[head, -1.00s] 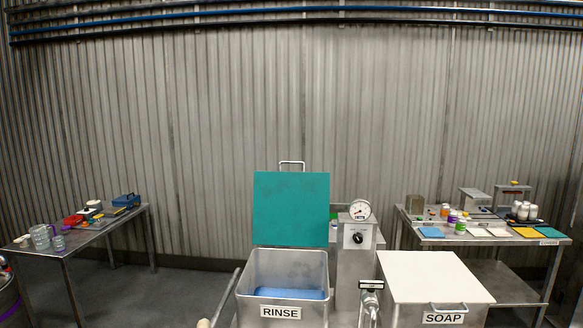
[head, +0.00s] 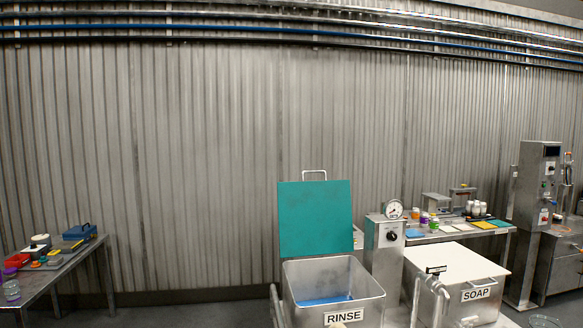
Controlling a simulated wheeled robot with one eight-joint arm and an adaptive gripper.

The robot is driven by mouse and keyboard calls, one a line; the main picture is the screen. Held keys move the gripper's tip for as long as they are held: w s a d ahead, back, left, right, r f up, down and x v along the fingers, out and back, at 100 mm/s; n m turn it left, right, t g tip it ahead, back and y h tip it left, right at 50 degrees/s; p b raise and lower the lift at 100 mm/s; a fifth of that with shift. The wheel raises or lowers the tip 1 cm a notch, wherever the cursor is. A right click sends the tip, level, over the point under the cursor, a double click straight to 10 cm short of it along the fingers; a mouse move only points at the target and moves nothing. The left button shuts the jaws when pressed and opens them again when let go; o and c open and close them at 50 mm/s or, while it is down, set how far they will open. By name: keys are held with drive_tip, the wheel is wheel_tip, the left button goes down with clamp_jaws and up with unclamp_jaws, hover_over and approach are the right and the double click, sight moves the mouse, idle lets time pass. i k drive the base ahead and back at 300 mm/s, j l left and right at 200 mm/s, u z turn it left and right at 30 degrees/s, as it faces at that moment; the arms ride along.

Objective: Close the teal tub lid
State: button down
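The teal lid (head: 316,219) stands upright, open, at the back edge of the metal tub marked RINSE (head: 366,286). A metal handle (head: 314,174) sticks up from the lid's top edge. Blue liquid or a blue surface (head: 325,300) shows inside the tub. My gripper is not clearly in view, so its distance from the lid cannot be told.
To the right stands a tub marked SOAP with a closed white lid (head: 455,262). A gauge box (head: 384,245) stands between the tubs. A side table (head: 65,270) is at left, a back table (head: 475,232) and a control cabinet (head: 537,215) at right. Floor left of the RINSE tub is clear.

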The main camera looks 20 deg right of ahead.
sight(315, 217)
drive_tip(key=i+j+z, duration=0.1)
drive_tip(key=i+j, duration=0.15)
drive_tip(key=i+j+z, duration=0.1)
drive_tip(key=j, duration=0.3)
drive_tip(key=i+j, duration=0.3)
drive_tip(key=i+j+z, duration=0.15)
drive_tip(key=j, duration=0.3)
drive_tip(key=i+j+z, duration=0.1)
drive_tip(key=j, duration=0.3)
drive_tip(key=i+j+z, duration=0.1)
drive_tip(key=i+j, duration=0.35)
drive_tip(key=j, duration=0.35)
drive_tip(key=z, duration=0.05)
